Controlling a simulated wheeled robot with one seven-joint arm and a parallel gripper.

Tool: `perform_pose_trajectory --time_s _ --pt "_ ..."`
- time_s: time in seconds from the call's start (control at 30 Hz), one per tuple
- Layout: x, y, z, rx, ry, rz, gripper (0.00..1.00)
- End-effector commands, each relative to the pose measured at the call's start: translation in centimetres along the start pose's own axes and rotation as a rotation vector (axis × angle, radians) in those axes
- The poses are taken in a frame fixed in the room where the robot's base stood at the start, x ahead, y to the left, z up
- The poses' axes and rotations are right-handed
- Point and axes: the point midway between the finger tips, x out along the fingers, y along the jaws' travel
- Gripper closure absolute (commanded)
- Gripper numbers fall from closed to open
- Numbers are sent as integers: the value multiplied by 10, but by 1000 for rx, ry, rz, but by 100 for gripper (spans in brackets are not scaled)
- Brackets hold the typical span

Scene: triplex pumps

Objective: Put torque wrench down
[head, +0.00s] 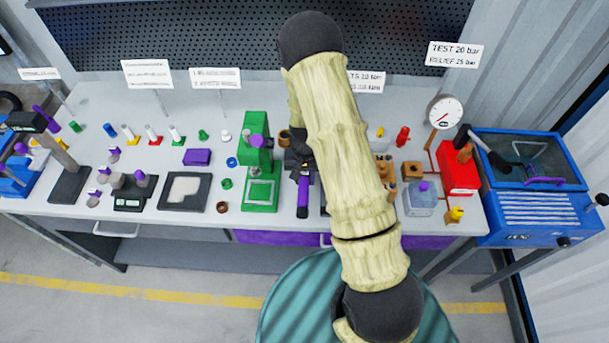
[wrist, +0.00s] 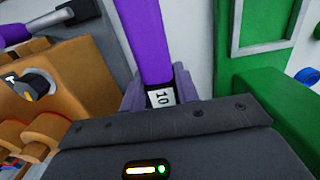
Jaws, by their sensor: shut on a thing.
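The torque wrench has a purple handle (head: 303,195) that shows below my gripper in the head view. In the wrist view the purple shaft (wrist: 143,45) runs up and away from the jaws, with a small white label reading 10 (wrist: 162,96) near them. My gripper (head: 300,160) is shut on the wrench over the bench, just right of the green press. The wrist view shows the jaws (wrist: 158,92) on either side of the shaft. My arm hides much of the bench beneath and right of it. I cannot tell whether the wrench touches the bench.
The green press (head: 262,190) stands close on the left. An orange-brown block with round parts (wrist: 60,85) is close on the left in the wrist view. A red box with a gauge (head: 458,170) and a blue unit (head: 535,205) stand at the right. Several small parts crowd the left bench.

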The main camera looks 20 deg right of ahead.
Motion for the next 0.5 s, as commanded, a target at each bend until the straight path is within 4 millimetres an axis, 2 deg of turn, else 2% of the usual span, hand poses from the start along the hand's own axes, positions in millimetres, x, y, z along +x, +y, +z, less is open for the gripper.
perform_pose_trajectory --time_s 0.1,0.13,0.23,0.5 --pt "2 0 -1 0 2 0 100" --pt "2 0 0 0 0 0 65" --pt "2 0 0 0 0 0 48" --pt "1 0 0 0 0 0 48"
